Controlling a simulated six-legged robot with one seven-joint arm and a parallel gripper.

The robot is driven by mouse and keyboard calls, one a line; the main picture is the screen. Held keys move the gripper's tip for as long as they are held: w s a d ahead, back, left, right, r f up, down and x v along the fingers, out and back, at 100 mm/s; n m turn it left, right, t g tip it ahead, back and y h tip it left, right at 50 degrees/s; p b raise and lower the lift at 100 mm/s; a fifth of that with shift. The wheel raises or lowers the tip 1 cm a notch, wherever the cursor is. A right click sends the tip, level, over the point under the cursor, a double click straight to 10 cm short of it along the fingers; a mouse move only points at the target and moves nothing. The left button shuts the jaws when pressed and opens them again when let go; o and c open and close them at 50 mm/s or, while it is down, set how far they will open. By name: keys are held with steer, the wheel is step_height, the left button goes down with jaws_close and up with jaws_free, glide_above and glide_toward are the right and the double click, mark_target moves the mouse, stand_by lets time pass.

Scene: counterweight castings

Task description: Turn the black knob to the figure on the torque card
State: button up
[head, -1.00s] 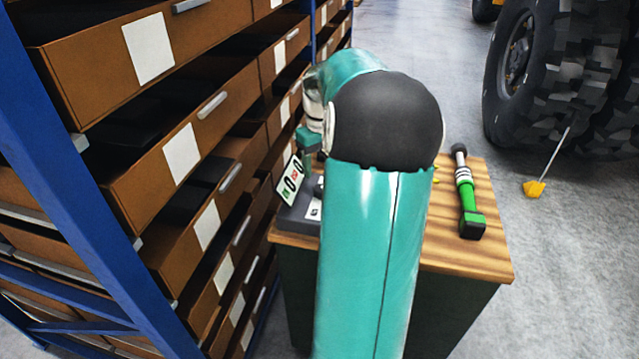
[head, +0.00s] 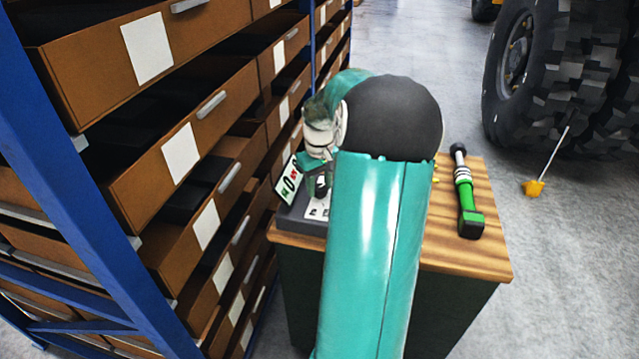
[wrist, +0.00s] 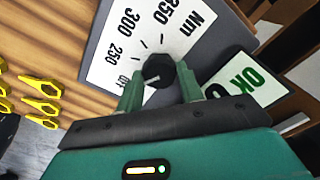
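The black knob (wrist: 158,69) stands on a grey box (wrist: 100,42) with a white dial face (wrist: 125,48) marked OFF, 250, 300, 350 and Nm. A small pale mark shows on the knob's lower left side, but I cannot surely tell which figure it points to. My gripper (wrist: 158,82) is open, with one finger on each side of the knob's near part; I cannot tell whether either touches it. In the head view my gripper (head: 318,178) is over the box (head: 297,220), and my arm hides the knob. I cannot identify a torque card with a figure.
A sign (wrist: 246,84) reading OK stands beside the box. Several yellow pieces (wrist: 40,88) lie on the wooden bench top (head: 455,255). A green and black wrench (head: 467,195) lies at its right. A drawer rack (head: 190,130) stands close on the left.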

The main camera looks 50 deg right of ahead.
mark_target(320, 187)
steer(key=shift+m, duration=0.4)
steer(key=m, duration=0.2)
steer(key=shift+m, duration=2.5)
steer(key=o, duration=1)
step_height(320, 187, up, 14)
